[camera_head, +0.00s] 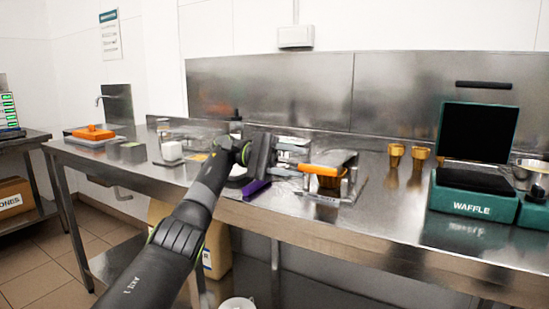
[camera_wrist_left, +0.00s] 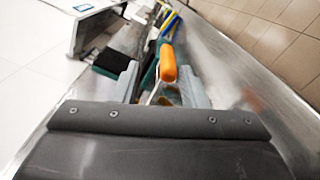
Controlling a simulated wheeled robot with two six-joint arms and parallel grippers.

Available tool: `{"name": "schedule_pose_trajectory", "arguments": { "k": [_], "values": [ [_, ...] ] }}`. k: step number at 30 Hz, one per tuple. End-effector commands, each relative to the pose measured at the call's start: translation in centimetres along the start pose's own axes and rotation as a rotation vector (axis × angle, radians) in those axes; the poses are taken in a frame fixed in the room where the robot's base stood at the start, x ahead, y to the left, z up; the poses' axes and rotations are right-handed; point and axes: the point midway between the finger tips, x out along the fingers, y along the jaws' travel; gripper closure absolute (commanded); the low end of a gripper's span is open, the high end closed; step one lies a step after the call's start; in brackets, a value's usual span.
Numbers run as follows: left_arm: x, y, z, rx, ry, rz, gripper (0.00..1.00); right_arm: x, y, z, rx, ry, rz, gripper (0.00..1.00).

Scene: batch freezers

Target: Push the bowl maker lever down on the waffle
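The bowl maker (camera_head: 352,187) is a metal frame on the steel counter, with an orange lever handle (camera_head: 322,170) across its front. A brown piece, apparently the waffle (camera_head: 329,182), shows just under the handle. My left gripper (camera_head: 289,158) is just left of the handle and points toward it. In the left wrist view its two grey fingers (camera_wrist_left: 160,88) stand apart, open. The orange handle (camera_wrist_left: 168,62) shows between and beyond them; I cannot tell whether they touch it. The waffle is mostly hidden there. My right gripper is not in view.
A green waffle iron (camera_head: 473,207) with its lid up stands at the right. Several tan cones (camera_head: 396,153) stand behind, left of it. A purple item (camera_head: 255,188) lies near the front edge below my gripper. The counter between bowl maker and waffle iron is clear.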

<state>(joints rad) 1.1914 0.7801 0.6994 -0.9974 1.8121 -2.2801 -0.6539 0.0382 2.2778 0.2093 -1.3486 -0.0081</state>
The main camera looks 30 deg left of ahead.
Motion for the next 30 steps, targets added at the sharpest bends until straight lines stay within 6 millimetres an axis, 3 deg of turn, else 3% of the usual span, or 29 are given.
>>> {"name": "schedule_pose_trajectory", "arguments": {
  "k": [8, 12, 30],
  "values": [
    [-3.6, 0.3, 0.1, -0.002, 0.002, 0.004, 0.62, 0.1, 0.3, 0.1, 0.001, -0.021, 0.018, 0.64],
    [-4.6, 0.4, 0.0, -0.001, 0.004, 0.002, 0.62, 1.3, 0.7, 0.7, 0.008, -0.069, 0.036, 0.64],
    [-5.6, -0.1, 0.0, -0.001, 0.001, 0.0, 0.62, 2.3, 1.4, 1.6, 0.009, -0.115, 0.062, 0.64]
  ]
}}
